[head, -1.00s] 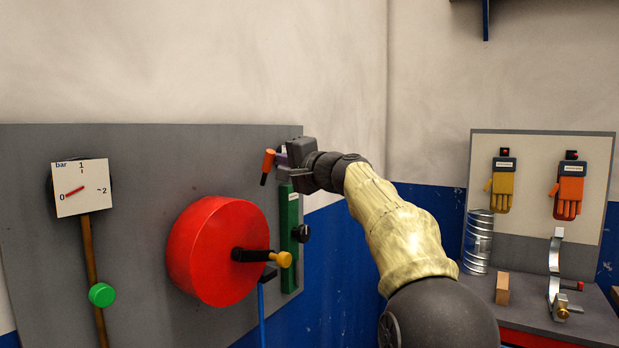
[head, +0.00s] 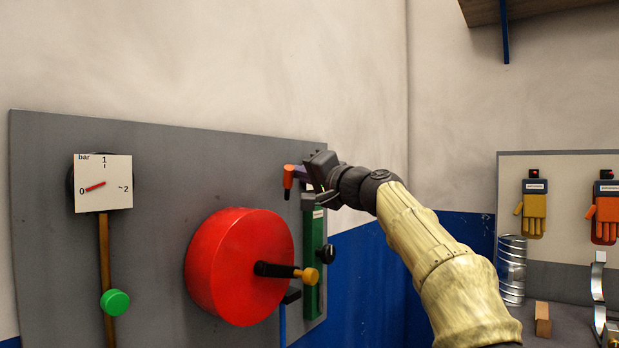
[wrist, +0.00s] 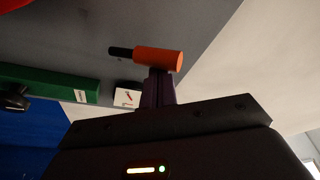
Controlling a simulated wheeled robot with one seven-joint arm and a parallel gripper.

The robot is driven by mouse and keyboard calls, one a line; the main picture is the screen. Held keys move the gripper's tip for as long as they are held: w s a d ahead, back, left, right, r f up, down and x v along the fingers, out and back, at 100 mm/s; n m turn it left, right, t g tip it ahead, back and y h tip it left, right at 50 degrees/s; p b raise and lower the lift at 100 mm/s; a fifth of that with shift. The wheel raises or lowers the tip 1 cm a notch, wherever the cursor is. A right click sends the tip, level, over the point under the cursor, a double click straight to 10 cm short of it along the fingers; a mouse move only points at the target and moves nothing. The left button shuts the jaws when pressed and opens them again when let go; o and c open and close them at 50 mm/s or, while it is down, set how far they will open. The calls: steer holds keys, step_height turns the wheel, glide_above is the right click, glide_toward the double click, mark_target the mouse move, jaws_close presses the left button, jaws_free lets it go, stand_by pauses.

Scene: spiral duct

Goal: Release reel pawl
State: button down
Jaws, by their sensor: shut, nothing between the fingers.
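A red reel (head: 225,262) with a black crank arm and yellow knob (head: 310,275) is mounted on the grey panel. An orange cylinder with a black tip (head: 288,178) is at the panel's upper right; it also shows in the wrist view (wrist: 158,59). I cannot tell for sure which part is the pawl. My gripper (head: 300,172) is shut, its dark purple fingers up against the orange cylinder, not around it. In the wrist view the fingers (wrist: 159,88) meet the cylinder's side; whether they touch is unclear. A green upright bar (head: 313,262) with a black knob is below the gripper.
A gauge (head: 103,183) marked in bar, its needle near 0, and a green knob (head: 115,302) are on the panel's left. At right are two hanging gloves (head: 533,208), a metal spiral duct (head: 511,270) and a wooden block (head: 543,319). Air above the panel is free.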

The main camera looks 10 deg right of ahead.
stand_by(0.4)
step_height(320, 180, up, 2)
steer(key=w+d+p, duration=0.2)
steer(key=w+p, duration=0.1)
steer(key=b+v, duration=0.5)
steer(key=v, duration=0.5)
steer(key=shift+s, duration=0.2)
steer(key=shift+d+r, duration=0.1)
